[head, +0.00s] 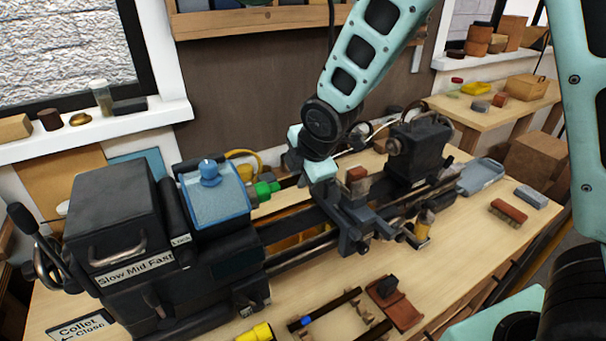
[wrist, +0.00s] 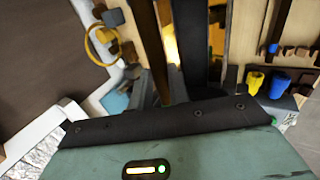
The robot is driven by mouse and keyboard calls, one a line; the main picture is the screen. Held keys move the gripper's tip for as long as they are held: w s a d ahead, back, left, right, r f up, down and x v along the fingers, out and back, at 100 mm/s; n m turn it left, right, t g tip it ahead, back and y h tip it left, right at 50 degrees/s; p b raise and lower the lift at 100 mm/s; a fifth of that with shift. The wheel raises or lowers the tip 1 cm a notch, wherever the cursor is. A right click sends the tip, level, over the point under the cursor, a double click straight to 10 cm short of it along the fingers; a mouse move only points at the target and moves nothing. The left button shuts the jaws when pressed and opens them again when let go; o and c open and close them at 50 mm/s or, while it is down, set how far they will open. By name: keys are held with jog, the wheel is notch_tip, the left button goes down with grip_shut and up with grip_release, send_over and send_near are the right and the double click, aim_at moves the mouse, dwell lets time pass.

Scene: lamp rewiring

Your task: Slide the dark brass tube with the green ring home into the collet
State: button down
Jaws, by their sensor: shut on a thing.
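A bright green part (head: 265,190) shows at the right side of the headstock, where the spindle nose is. I cannot tell how much of it is the tube's green ring and how much is the collet. A short dark length, seemingly the dark brass tube (head: 288,182), runs right from it towards my gripper (head: 298,172). My gripper is shut on the tube just right of the green part, above the lathe bed.
The carriage (head: 350,215) and tailstock (head: 418,150) stand right along the bed. Trays and small parts lie at the bench front.

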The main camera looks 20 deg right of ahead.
jog(key=c, duration=1.2)
grip_release()
jog(key=shift+c, duration=0.2)
jog(key=b+v, duration=0.3)
jog(key=v, duration=1.4)
jog(key=s+a+f+m+g+b, duration=0.2)
jog(key=s+f+m, duration=0.4)
jog(key=s+f, duration=0.3)
jog(key=s+a+f+m+g+b, duration=0.2)
jog(key=s+f+m, duration=0.4)
jog(key=s+f, duration=0.4)
jog(key=shift+s+a+g+b, duration=0.25)
jog(key=shift+s+g+b, duration=0.45)
jog(key=shift+s+b, duration=0.25)
